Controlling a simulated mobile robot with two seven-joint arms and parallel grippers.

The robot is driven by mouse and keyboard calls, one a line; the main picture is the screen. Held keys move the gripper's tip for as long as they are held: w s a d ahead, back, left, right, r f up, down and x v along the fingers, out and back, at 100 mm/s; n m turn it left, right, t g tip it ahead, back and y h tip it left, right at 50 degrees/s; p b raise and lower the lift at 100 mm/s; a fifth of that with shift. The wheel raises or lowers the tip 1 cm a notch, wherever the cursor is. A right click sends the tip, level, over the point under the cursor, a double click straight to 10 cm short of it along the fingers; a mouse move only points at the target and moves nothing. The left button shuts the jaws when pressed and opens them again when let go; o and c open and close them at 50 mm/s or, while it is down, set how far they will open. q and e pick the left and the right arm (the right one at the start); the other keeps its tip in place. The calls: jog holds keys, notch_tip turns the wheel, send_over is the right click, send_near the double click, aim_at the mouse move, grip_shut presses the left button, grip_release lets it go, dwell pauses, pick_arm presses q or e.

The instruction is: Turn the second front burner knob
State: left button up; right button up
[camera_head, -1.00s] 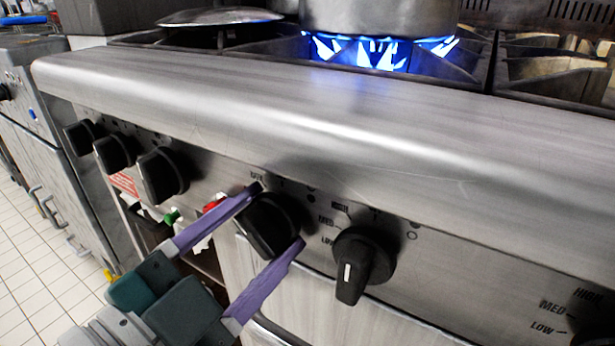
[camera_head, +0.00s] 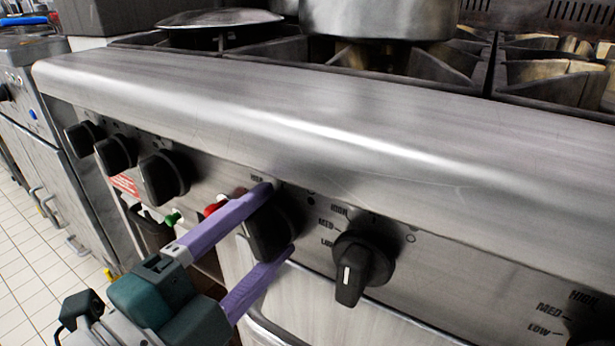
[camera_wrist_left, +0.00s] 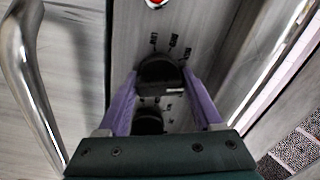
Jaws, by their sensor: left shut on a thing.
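My left gripper (camera_head: 277,220) reaches in from the lower left with purple fingers. It is shut on a black burner knob (camera_head: 268,234), one finger above it and one below. In the left wrist view the held knob (camera_wrist_left: 160,76) sits between the two fingertips, with a pale line on its edge. Another black knob (camera_head: 360,266) is just right of the held one, its white mark pointing down. The pot (camera_head: 380,18) stands on a burner at the back, and no flame shows under it. My right gripper is not in view.
More black knobs (camera_head: 163,177) line the panel to the left. A red button (camera_head: 214,208) and a green one (camera_head: 172,218) are close to my left fingers. The steel front ledge (camera_head: 330,120) overhangs the panel. A lid (camera_head: 220,17) lies on the back-left grate.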

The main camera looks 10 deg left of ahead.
pick_arm(q)
jog(key=shift+m, duration=1.7)
jog(key=o, duration=1.3)
jog(key=v, duration=1)
jog(key=shift+r, duration=0.1)
